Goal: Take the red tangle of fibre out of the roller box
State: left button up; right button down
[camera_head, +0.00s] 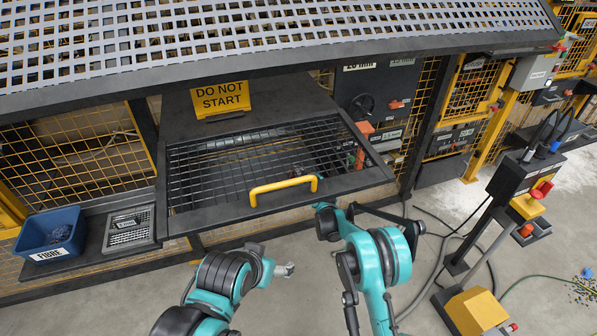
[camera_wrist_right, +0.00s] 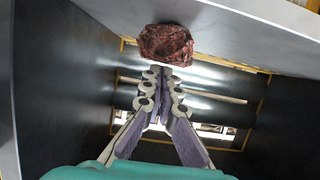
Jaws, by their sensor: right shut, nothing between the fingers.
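The red tangle of fibre (camera_wrist_right: 166,43) is a dark red, matted lump at the top of the right wrist view. It lies just beyond my right gripper's fingertips, against the pale rollers (camera_wrist_right: 205,101). My right gripper (camera_wrist_right: 161,75) is shut and empty, its fingers together; I cannot tell whether the tips touch the tangle. In the head view the roller box has a black mesh guard (camera_head: 225,172) with a yellow handle (camera_head: 283,190) over it. Teal parts of my right arm show dimly beneath its right side. My left arm ends in front of the box; its gripper (camera_head: 286,270) is small and unclear.
A blue bin (camera_head: 49,234) marked FIBRE stands at the left, beside a small mesh-topped tray (camera_head: 129,229). A yellow DO NOT START sign (camera_head: 220,98) is behind the guard. A control post (camera_head: 495,210) and cables stand at the right. Dark walls close around my right gripper.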

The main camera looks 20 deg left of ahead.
jog(key=s+d, duration=0.2)
jog(key=s, duration=0.1)
jog(key=s+d, duration=0.1)
jog(key=shift+s+f, duration=0.3)
jog(key=shift+s, duration=0.1)
